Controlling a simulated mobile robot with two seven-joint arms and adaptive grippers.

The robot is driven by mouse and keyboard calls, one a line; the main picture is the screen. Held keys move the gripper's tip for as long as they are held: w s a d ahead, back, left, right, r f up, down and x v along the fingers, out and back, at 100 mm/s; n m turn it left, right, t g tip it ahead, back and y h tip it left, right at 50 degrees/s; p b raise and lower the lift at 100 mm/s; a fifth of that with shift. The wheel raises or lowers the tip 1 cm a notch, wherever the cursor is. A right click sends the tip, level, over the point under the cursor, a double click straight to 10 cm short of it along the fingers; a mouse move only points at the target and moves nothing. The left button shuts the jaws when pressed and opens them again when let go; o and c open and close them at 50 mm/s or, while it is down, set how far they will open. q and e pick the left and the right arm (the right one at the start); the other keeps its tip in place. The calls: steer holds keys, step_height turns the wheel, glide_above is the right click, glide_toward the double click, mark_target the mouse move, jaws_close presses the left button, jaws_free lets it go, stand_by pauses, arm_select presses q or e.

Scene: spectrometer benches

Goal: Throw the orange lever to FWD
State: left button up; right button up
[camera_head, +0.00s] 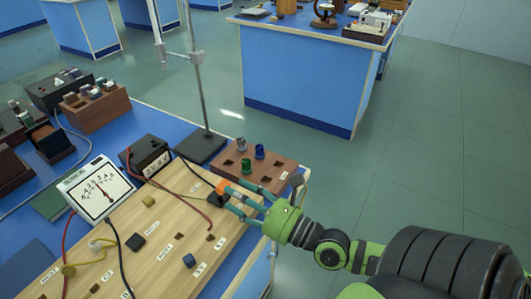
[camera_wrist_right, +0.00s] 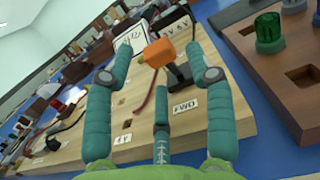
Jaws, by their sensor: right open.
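The orange lever (camera_wrist_right: 158,53) has an orange knob on a dark stem and stands on the wooden board (camera_wrist_right: 213,115). It also shows in the head view as a small orange knob (camera_head: 222,187) at the board's far right corner. A white FWD label (camera_wrist_right: 185,107) lies on the board on the near side of the lever in the right wrist view. My right gripper (camera_head: 235,197) is open, its teal fingers spread to either side of the lever; I cannot tell whether any finger touches it. My left gripper is in neither view.
A brown block (camera_head: 279,171) with green and blue caps stands just beyond the board's right end. A metal stand (camera_head: 203,145) rises behind the board. A white meter (camera_head: 97,188) and red and black wires lie to the left. Open floor is on the right.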

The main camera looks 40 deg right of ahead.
steer(key=r+v, duration=0.1)
steer(key=v, duration=0.6)
steer(key=shift+s+f, duration=0.3)
steer(key=shift+f, duration=0.15)
steer(key=shift+d, duration=0.1)
